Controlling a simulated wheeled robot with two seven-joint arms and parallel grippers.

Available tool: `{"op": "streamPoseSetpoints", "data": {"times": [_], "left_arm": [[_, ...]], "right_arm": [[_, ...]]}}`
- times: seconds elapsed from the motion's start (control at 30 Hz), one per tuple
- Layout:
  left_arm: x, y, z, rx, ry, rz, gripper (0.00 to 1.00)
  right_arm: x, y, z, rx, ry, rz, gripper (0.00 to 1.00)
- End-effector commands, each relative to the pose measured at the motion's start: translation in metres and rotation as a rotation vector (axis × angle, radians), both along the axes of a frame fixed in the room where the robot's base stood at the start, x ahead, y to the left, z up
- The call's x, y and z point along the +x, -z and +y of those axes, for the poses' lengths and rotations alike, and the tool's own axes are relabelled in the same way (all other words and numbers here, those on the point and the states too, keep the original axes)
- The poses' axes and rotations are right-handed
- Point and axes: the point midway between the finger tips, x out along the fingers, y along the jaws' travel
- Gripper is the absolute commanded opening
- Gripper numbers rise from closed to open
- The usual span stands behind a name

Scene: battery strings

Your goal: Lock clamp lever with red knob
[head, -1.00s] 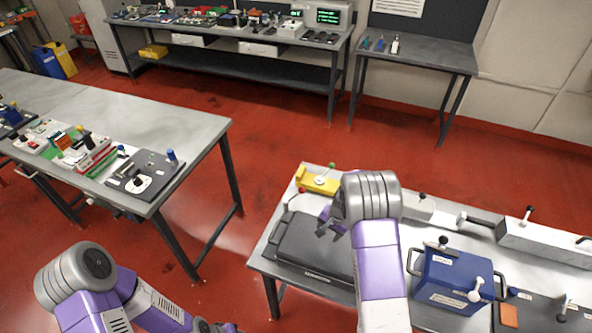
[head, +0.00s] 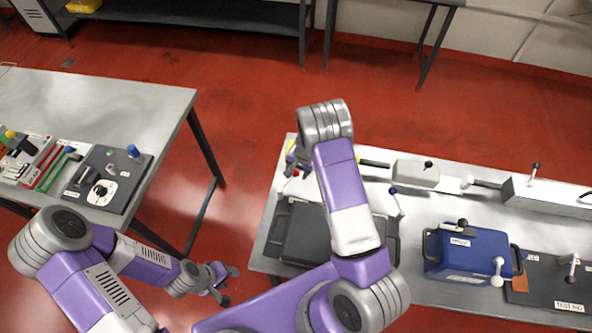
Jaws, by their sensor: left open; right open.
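A small red knob (head: 296,173) shows at the far left corner of the right-hand table, above the dark case. The lever and clamp it belongs to are mostly hidden by my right gripper. My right gripper (head: 292,164) is open and points down right beside the red knob; I cannot tell whether it touches it. A sliver of a yellow fixture (head: 290,146) shows behind the gripper. My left gripper (head: 231,285) is open and empty, low over the floor between the two tables.
A dark grey case (head: 300,235) lies in front of the knob. A blue box (head: 470,252) with handles and a grey clamp block (head: 415,173) stand to the right. A left table (head: 150,105) holds a dark panel with a blue knob (head: 133,151). Red floor (head: 240,140) lies between.

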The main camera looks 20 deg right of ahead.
Motion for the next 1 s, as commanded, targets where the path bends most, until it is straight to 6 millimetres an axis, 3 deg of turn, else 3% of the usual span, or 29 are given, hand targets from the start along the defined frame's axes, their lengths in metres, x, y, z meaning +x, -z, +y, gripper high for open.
{"op": "streamPoseSetpoints", "data": {"times": [0.13,0.43,0.8,1.0], "left_arm": [[0.0003,-0.0003,0.0,0.0,0.0,-0.001,0.47],[0.0004,-0.0004,-0.0001,0.0,0.0,-0.001,0.47],[0.0004,-0.0004,-0.0001,0.0,0.0,-0.001,0.47],[0.0004,-0.0004,-0.0001,0.0,0.0,-0.001,0.47]], "right_arm": [[0.0014,0.0117,0.0012,0.0,0.001,0.0,0.58],[0.002,0.0132,0.0016,0.0,0.0,-0.001,0.57],[0.0019,0.0131,0.0017,0.001,0.0,-0.001,0.0],[0.002,0.0129,0.0017,0.001,0.001,-0.001,0.0]]}}
